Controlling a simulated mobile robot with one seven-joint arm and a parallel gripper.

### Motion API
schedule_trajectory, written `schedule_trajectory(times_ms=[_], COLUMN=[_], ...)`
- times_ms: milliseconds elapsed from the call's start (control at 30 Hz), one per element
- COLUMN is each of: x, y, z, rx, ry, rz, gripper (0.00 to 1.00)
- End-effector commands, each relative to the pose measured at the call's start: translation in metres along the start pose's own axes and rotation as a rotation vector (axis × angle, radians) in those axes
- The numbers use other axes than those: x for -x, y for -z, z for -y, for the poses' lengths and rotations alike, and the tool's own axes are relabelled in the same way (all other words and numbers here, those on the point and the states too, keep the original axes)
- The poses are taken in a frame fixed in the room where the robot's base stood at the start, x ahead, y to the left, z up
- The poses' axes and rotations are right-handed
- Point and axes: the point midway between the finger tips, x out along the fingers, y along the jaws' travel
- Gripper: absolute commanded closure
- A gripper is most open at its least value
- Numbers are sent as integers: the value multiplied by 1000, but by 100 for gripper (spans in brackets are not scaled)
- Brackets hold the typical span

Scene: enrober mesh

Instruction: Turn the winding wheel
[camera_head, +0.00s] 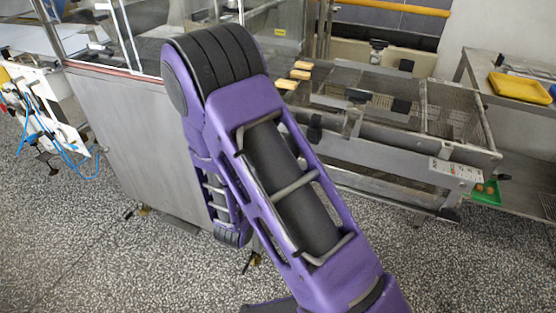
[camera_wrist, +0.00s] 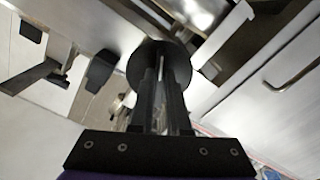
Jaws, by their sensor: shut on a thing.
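In the wrist view, my gripper (camera_wrist: 161,75) reaches up from its black mount with its two dark fingers close together. The fingertips lie against a dark round part (camera_wrist: 140,61), which looks like the winding wheel. The gripper is shut on it. The fingers cover the middle of the round part, so I cannot tell which bit of it they hold. In the head view, my purple arm stands in front of the machine, and neither the gripper nor the wheel can be made out.
A steel machine housing (camera_head: 135,140) stands left of my arm. A green bin (camera_head: 486,193) sits below the conveyor end. Speckled floor is open in front.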

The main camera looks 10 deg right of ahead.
Motion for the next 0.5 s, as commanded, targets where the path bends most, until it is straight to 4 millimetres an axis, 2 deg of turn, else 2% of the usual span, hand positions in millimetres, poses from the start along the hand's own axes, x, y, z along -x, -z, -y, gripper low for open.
schedule_trajectory(times_ms=[433, 467, 500], x=[-1, -1, -1], y=[2, 2, 2], z=[0, 0, 0], rx=[-13, -13, -13], ry=[-2, -2, -2], rz=[-4, -4, -4], gripper=[100, 83, 76])
